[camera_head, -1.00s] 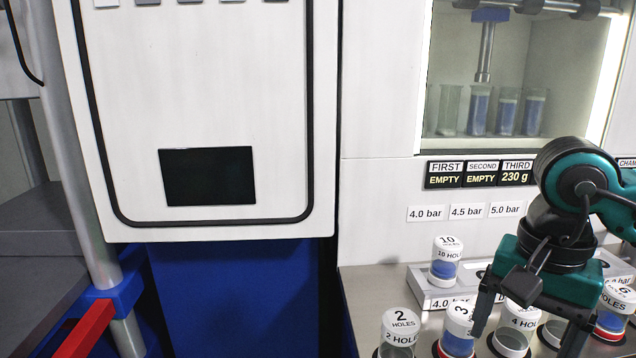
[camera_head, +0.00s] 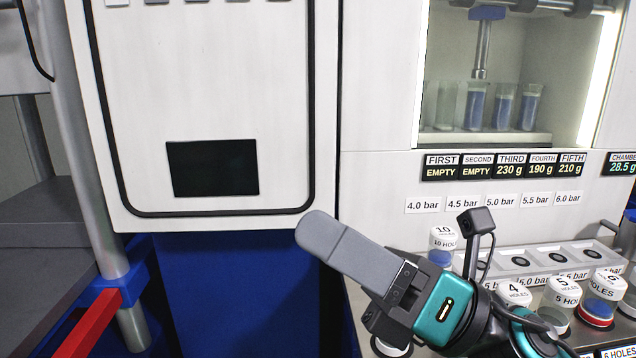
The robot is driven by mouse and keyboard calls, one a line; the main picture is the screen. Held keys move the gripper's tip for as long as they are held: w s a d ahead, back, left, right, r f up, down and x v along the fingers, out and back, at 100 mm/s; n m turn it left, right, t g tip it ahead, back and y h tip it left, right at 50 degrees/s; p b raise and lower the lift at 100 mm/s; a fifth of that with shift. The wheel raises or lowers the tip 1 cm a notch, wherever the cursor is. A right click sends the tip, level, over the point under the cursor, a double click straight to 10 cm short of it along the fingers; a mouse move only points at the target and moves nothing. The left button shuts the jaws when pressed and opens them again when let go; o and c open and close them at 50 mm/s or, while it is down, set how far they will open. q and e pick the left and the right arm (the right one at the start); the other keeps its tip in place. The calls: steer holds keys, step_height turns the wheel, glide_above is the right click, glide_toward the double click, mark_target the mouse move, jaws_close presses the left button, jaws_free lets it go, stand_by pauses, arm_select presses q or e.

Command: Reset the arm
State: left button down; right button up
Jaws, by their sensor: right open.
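My right gripper (camera_head: 322,236) reaches up and left from the lower right, in front of the white cabinet's lower corner and the blue panel below it. Its grey fingers are seen side-on and overlap; it is open, and I see nothing held. My teal wrist is behind the fingers and hides part of the bench. The 10-hole jar (camera_head: 440,243) stands upright on the grey rack, apart from the gripper. The 4-hole jar (camera_head: 514,292), 5-hole jar (camera_head: 562,300) and 6-hole jar (camera_head: 603,296) stand right of my wrist. My left gripper is out of view.
The white cabinet (camera_head: 215,80) with a dark screen (camera_head: 212,168) fills the left. The grey rack (camera_head: 538,256) has round recesses under pressure labels. Displays (camera_head: 505,166) read empty, empty, 230, 190 and 210 g. A lit chamber (camera_head: 560,60) holds several tubes.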

steer(key=w+d+f+m+t+h, duration=0.4)
steer(key=d+f+m+t+h, duration=0.45)
steer(key=m, duration=0.75)
steer(key=w+d+f+m+t+h, duration=0.5)
steer(key=m+h, duration=0.6)
steer(key=m, duration=0.4)
steer(key=s+d+f+m+g+h, duration=0.2)
steer(key=s+d+f+m+g, duration=0.15)
steer(key=f, duration=0.35)
steer(key=s+d+f+m+g+h, duration=0.2)
steer(key=s+f+m+g, duration=0.15)
steer(key=f, duration=0.45)
steer(key=s+f+m+g, duration=0.5)
steer(key=s+f+g, duration=0.45)
steer(key=s, duration=0.45)
steer(key=w+a+f+t+y, duration=0.2)
steer(key=w+f+t, duration=0.5)
steer(key=f+t, duration=0.1)
steer(key=shift+w+a+f+n, duration=0.15)
steer(key=shift+w+f+n, duration=0.15)
steer(key=shift+f+n, duration=0.15)
